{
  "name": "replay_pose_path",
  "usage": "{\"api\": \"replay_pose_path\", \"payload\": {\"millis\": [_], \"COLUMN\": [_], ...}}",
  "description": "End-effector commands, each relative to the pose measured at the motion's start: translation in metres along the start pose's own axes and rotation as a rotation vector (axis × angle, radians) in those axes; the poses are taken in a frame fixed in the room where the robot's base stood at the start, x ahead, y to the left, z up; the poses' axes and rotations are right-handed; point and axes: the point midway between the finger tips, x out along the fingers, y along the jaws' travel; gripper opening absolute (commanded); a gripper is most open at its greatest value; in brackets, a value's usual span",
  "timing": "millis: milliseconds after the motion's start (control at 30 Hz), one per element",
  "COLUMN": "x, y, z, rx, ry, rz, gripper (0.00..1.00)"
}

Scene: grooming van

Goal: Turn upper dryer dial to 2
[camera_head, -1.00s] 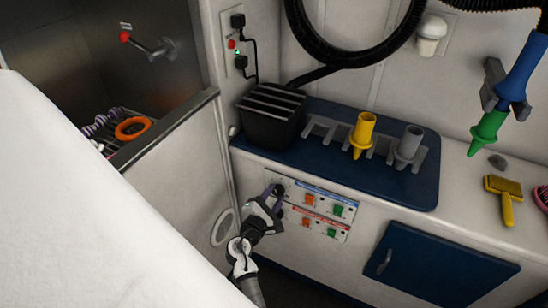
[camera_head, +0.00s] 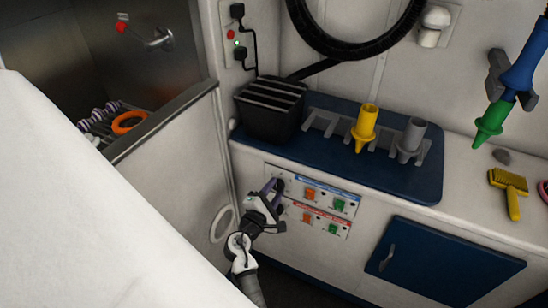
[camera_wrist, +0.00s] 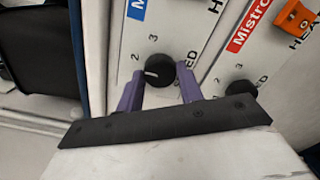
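The upper dryer dial (camera_wrist: 160,72) is a round black knob with a white mark, on the panel row with the blue label. Its mark points left in the wrist view, a little below the printed 2; a 3 is printed above. My gripper (camera_wrist: 161,82) has its two purple fingers apart, one on each side of the dial; I cannot tell whether they touch it. In the head view my gripper (camera_head: 273,190) is at the left end of the control panel (camera_head: 325,208) and hides part of the dials there. The lower dial (camera_wrist: 241,92) is right of the fingers.
The panel has orange switches (camera_head: 309,194) and green switches (camera_head: 338,205) right of my gripper. Above is a blue counter mat (camera_head: 300,150) with a black box (camera_head: 270,110) and a nozzle rack. A blue cabinet door (camera_head: 440,265) is at lower right.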

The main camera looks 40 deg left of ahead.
Motion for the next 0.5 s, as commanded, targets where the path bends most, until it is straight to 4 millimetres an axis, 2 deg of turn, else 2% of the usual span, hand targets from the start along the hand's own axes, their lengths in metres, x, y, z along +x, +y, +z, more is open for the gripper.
{"api": "replay_pose_path", "payload": {"millis": [33,167,500], "x": [-0.0003,-0.0003,-0.0035], "y": [-0.0006,-0.0004,-0.0004], "z": [-0.0004,-0.0003,-0.0005], "rx": [-0.001,-0.001,-0.001], "ry": [0.001,0.001,0.001], "rz": [-0.001,-0.001,0.000], "gripper": [0.42,0.58,0.58]}}
